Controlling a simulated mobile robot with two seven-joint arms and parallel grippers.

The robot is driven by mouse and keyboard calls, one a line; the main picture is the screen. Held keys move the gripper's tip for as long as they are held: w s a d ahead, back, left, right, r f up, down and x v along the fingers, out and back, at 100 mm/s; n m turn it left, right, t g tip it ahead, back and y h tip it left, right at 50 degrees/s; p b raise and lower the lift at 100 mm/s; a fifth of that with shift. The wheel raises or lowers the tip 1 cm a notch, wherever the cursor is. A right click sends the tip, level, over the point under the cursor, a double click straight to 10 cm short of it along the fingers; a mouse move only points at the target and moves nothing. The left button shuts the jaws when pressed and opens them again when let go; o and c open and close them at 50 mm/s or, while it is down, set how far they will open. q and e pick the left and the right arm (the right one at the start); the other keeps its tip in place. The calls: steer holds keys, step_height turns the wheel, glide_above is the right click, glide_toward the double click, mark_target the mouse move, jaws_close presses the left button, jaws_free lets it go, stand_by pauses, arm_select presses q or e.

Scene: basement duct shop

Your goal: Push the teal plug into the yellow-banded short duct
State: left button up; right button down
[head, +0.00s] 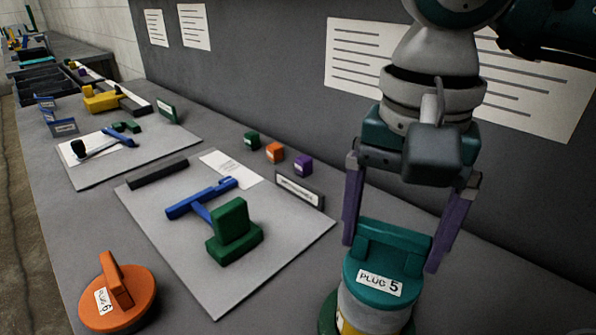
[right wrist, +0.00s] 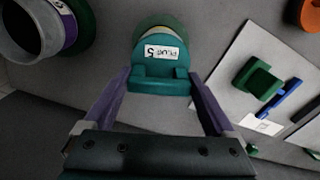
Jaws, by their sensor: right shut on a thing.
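The teal plug (head: 385,280), labelled PLUG 5, has a raised bar handle. My right gripper (head: 390,252) is shut on that handle, with a purple finger at each end. The plug's disc is at the top of a short grey duct (head: 385,318) with a yellow band (head: 350,328), cut off by the picture's bottom edge. I cannot tell how deep the plug sits in the mouth. The right wrist view shows the plug (right wrist: 160,82) between the fingers and hides most of the duct. My left gripper is not in view.
An orange plug (head: 118,298) stands at the lower left. A grey mat (head: 270,250) holds a green block (head: 232,232) and a blue tool (head: 200,202). Small coloured blocks (head: 275,152) line the wall. A purple-banded duct (right wrist: 30,30) shows in the right wrist view.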

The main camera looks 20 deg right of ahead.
jaws_free()
steer(key=shift+f, duration=0.1)
step_height(320, 180, up, 10)
steer(key=shift+b, duration=0.45)
stand_by(0.4)
